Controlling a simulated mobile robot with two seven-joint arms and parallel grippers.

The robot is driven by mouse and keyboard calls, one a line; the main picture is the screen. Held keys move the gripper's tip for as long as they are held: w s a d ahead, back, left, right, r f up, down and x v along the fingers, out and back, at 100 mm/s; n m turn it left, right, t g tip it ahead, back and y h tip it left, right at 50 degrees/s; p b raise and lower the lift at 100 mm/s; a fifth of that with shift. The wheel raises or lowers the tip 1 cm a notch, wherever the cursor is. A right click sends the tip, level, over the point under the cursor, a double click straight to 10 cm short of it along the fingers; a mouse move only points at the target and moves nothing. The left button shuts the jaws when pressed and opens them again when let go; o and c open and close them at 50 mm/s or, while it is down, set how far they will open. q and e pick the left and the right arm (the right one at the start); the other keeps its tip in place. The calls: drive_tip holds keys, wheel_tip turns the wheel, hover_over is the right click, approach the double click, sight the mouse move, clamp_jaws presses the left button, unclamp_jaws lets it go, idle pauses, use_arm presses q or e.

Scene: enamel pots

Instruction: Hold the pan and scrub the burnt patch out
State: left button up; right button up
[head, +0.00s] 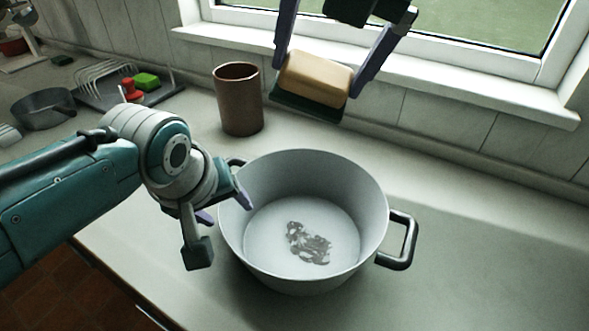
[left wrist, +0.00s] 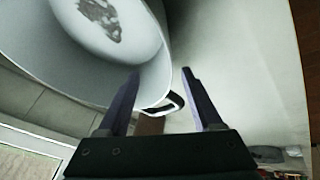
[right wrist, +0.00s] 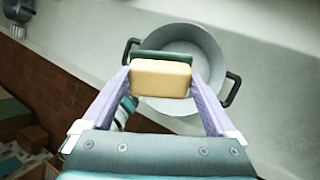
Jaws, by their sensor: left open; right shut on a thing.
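The grey enamel pan (head: 258,262) stands on the worktop with a dark burnt patch (head: 308,243) on its inside bottom. Its right handle (head: 408,240) is clear; its left handle (head: 236,162) is partly hidden by my left gripper (head: 222,205). My left gripper is open at the pan's left side. In the left wrist view a pan handle (left wrist: 176,103) shows between the spread fingers, not gripped. My right gripper (head: 318,72) is shut on a yellow sponge (head: 315,79) with a dark green scouring side (head: 295,108). It holds the sponge up in the air, apart from the pan.
A brown cup (head: 239,100) stands behind the pan near the wall. At the back left are a dish rack (head: 100,82) with a green block (head: 146,81) and red item (head: 129,89), and a dark pan (head: 45,108). The worktop right of the pan is clear.

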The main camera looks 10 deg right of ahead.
sight(322, 68)
drive_tip(key=shift+r, duration=0.15)
wheel_tip(322, 68, up, 8)
drive_tip(key=p, duration=0.8)
drive_tip(key=shift+r+p, duration=0.15)
drive_tip(key=shift+p, duration=0.15)
use_arm(q)
drive_tip(key=w+r+v, duration=0.1)
drive_tip(key=w+v, duration=0.1)
drive_tip(key=v, duration=1.5)
drive_tip(key=shift+d+r, duration=0.2)
drive_tip(key=shift+d, duration=0.1)
use_arm(e)
drive_tip(key=shift+f, duration=0.2)
